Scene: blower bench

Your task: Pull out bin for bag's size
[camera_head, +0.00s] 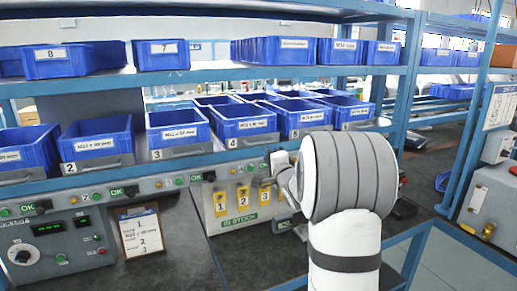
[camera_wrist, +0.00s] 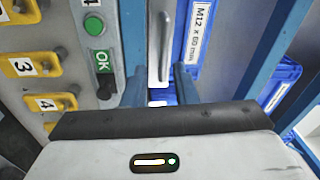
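Next to the handle is a blue bin (camera_wrist: 180,18) labelled "M12 x 60 mm". There, a row of blue bins sits on the lower shelf: bin 2 (camera_head: 97,137), bin 3 (camera_head: 178,126), bin 4 (camera_head: 243,119) and others to the right. They have grey fronts below. I cannot make out a bag in either view.
Below the bins, a rail (camera_head: 120,191) carries green OK buttons; one OK button (camera_wrist: 95,26) shows close in the wrist view. An "IN STOCK" panel (camera_head: 217,208) has numbered yellow tags. A clipboard (camera_head: 141,232) leans left. Blue shelf posts (camera_head: 409,80) stand right of the bins.

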